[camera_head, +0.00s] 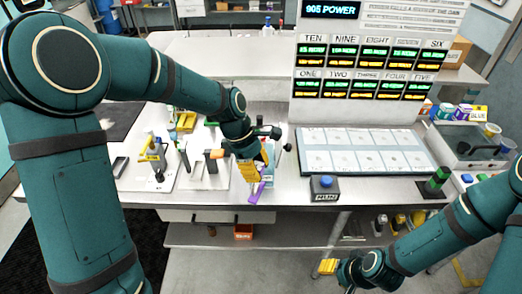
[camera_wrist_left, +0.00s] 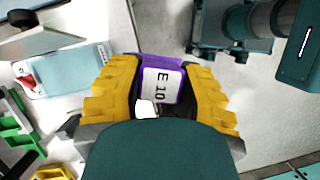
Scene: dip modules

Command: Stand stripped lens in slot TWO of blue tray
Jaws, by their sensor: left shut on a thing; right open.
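My left gripper (camera_head: 253,180) is shut on a purple piece (camera_head: 257,192), held above the front part of the table. In the left wrist view, the purple piece (camera_wrist_left: 150,61) sits between the yellow fingers and has a white label reading "E 10". I cannot tell whether it is the stripped lens. A blue-edged tray (camera_head: 303,165) with two rows of pale cells lies to the right of my left gripper, apart from it. No slot number is readable on it. My right gripper (camera_head: 328,267) is open at the lower right, low in front of the table.
A black button box (camera_head: 325,188) with a blue top stands at the tray's front edge. White stands with tools (camera_head: 205,172) are left of my left gripper. A display board (camera_head: 366,75) with ten labelled readouts rises behind the tray. Bins and cups crowd the right side.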

